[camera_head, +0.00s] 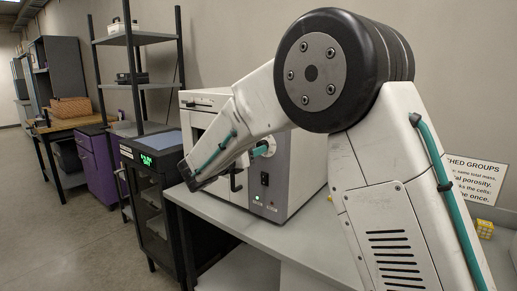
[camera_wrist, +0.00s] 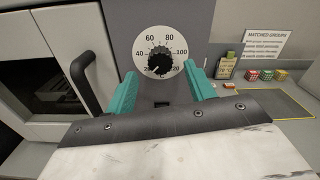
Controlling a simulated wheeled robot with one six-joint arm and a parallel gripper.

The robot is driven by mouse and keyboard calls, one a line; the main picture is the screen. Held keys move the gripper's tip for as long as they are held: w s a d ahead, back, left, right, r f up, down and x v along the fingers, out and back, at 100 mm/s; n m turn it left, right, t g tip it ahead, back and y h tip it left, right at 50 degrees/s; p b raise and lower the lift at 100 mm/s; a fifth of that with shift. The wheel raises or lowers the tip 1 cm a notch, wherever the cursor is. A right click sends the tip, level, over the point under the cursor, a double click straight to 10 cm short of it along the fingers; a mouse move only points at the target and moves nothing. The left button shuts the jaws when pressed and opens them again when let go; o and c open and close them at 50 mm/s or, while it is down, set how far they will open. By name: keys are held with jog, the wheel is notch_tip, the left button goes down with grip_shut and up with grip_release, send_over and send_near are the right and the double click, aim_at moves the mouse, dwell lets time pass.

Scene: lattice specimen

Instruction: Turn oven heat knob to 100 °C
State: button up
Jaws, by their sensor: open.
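The oven (camera_head: 300,165) is a white and grey box on a bench. Its black round heat knob (camera_wrist: 160,61) sits on a white dial with numbers including 40, 60, 80 and 100. The dial (camera_head: 269,146) is partly hidden by my arm in the head view. I cannot make out the knob's pointer setting. My gripper (camera_wrist: 164,76) is open, with a teal finger to the left and right of the dial's lower half in the wrist view. Nothing is between the fingers' tips except the view of the dial. Whether they touch the panel I cannot tell.
The oven door's dark handle (camera_wrist: 84,82) stands out left of my gripper. A black switch (camera_head: 264,179) and a green light (camera_head: 257,198) are below the dial. Several small coloured boxes (camera_wrist: 266,75) and a sign (camera_wrist: 264,43) are to the right.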

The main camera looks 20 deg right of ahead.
jog(key=x, duration=0.4)
jog(key=shift+s, duration=0.1)
jog(key=c, duration=1)
